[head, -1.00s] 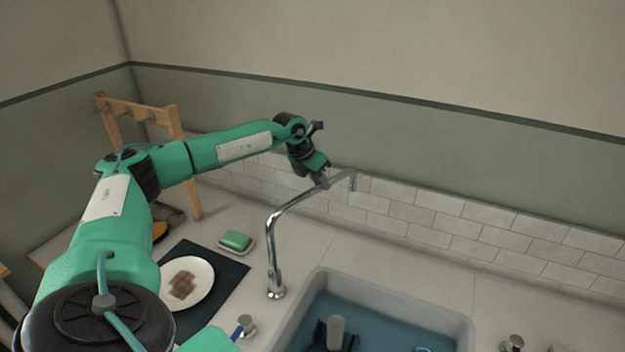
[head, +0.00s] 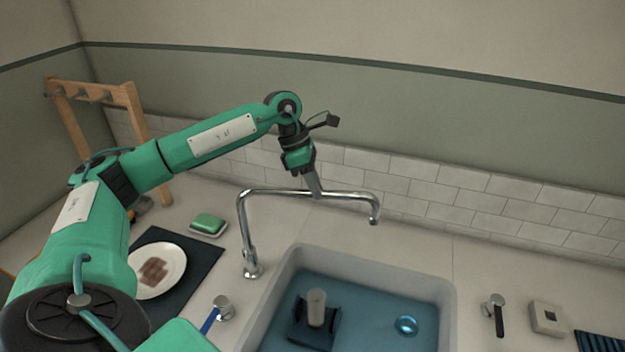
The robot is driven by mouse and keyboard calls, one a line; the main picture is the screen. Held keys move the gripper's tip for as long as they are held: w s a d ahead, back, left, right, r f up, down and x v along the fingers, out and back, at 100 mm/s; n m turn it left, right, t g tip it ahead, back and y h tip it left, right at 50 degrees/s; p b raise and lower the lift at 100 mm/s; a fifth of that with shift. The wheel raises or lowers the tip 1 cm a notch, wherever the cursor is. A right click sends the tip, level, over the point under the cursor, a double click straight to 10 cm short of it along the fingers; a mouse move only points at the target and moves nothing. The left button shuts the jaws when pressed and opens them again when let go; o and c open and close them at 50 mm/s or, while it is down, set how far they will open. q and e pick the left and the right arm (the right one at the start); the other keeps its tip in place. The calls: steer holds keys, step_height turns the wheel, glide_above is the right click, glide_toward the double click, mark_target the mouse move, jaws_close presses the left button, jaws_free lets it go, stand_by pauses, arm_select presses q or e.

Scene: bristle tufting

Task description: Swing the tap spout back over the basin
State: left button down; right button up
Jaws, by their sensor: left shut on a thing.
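The chrome tap spout (head: 284,192) rises from its base at the basin's back left corner and runs to the right. Its downturned tip (head: 375,214) appears near the basin's back edge. My left gripper (head: 316,192) is shut on the spout, a little past the middle of its horizontal run. The basin (head: 448,300) is grey with blue water in it. My right gripper is not in view.
In the basin are a dark holder with a pale cylinder (head: 317,308) and a shiny blue ring (head: 406,325). On the left are a plate (head: 172,276) on a dark mat, green soap (head: 207,222) and a wooden rack (head: 131,100). A tap handle (head: 497,312) stands right of the basin.

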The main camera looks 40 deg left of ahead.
arm_select(q)
steer(key=shift+s+d+m+g+b, duration=0.2)
steer(key=shift+s+d+m+b, duration=0.15)
steer(key=shift+s+m, duration=0.3)
steer(key=shift+s+d+m+g+b, duration=0.2)
steer(key=shift+s+d+m+b, duration=0.15)
steer(key=shift+s, duration=0.45)
steer(key=shift+s+d+m+g+b, duration=0.25)
steer(key=shift+s+d+m, duration=0.15)
steer(key=shift+s+m, duration=0.3)
steer(key=c, duration=1.6)
jaws_free()
steer(key=shift+s, duration=0.1)
steer(key=o, duration=0.3)
steer(key=shift+s, duration=0.1)
steer(key=shift+a+r, duration=0.2)
steer(key=shift+r, duration=0.25)
steer(key=shift+b+v, duration=1.15)
steer(key=shift+v, duration=5.3)
